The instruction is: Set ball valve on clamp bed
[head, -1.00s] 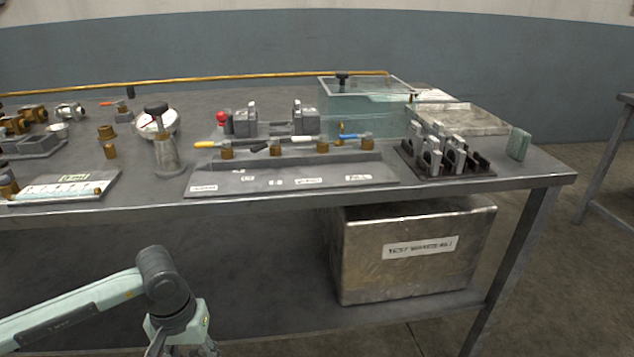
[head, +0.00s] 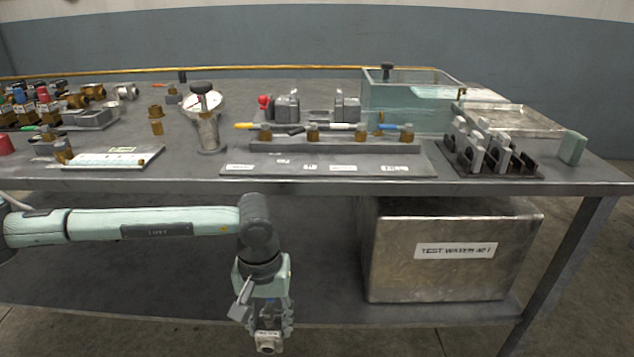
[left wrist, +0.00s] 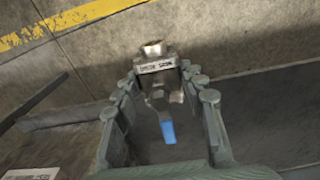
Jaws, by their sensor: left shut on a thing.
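My left gripper (head: 270,318) hangs low in front of the table's front edge, below the table top. It is shut on a silver ball valve (head: 268,343). In the left wrist view the valve (left wrist: 157,68) sits between the fingers (left wrist: 160,105), with a lettered band on its body and a blue handle (left wrist: 167,131) pointing back toward the palm. What looks like the clamp bed (head: 318,116) is on the table, between two grey jaw blocks, with a red knob (head: 264,102) at its left. It is empty as far as I can see. My right gripper is not in view.
A grey rack (head: 330,158) with several coloured-handled valves stands in front of the clamp bed. A gauge on a stand (head: 208,130) is to its left, a glass tank (head: 410,105) to its right. A labelled metal bin (head: 440,275) sits on the lower shelf.

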